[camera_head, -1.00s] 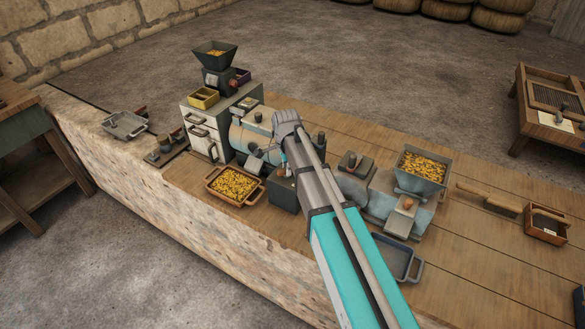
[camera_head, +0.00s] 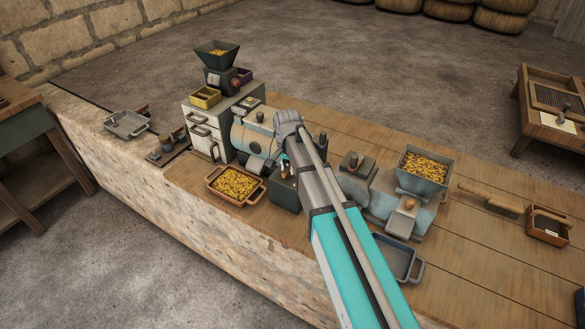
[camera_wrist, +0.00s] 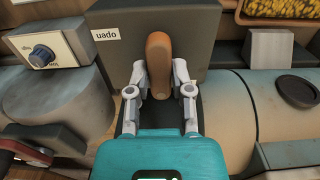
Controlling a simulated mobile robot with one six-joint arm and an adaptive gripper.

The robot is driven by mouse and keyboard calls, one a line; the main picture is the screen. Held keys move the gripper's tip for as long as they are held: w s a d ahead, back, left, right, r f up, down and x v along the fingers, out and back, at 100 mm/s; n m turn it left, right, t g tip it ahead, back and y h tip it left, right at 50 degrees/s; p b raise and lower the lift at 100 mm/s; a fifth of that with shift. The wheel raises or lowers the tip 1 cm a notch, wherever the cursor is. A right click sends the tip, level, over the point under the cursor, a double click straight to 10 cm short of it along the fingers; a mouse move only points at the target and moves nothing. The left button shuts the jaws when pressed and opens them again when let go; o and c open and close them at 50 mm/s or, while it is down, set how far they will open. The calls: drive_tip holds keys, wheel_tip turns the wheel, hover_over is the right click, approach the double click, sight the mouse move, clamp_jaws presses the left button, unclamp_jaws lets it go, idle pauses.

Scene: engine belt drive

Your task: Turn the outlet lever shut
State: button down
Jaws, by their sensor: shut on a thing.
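The outlet lever (camera_wrist: 158,50), a rounded orange-brown handle, stands against a dark grey block (camera_wrist: 200,30) in the wrist view. A white label (camera_wrist: 106,33), reading "open" upside down, is on the block to the left of the lever. My gripper (camera_wrist: 160,76) is shut on the lever, one finger on each side of its lower part. In the head view my gripper (camera_head: 284,162) is at the dark block (camera_head: 283,192) in front of the blue drum. My arm hides most of the lever there.
An orange tray of yellow grain (camera_head: 236,185) sits left of the block. The blue-grey drum (camera_head: 250,137) and white cabinet (camera_head: 205,135) stand close behind. A grain-filled hopper (camera_head: 423,168) is on the right. A dial (camera_wrist: 41,55) is beside the block in the wrist view.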

sight(288, 168)
drive_tip(key=shift+s, duration=0.2)
drive_tip(key=c, duration=0.5)
unclamp_jaws()
drive_tip(key=shift+r, duration=0.1)
drive_tip(key=shift+c, duration=0.2)
drive_tip(key=shift+w, duration=0.1)
wheel_tip(288, 168, up, 9)
drive_tip(key=p, duration=0.9)
drive_tip(key=shift+w, duration=0.1)
drive_tip(key=shift+r, duration=0.15)
drive_tip(key=shift+r+p, duration=0.4)
drive_tip(key=shift+p, duration=0.15)
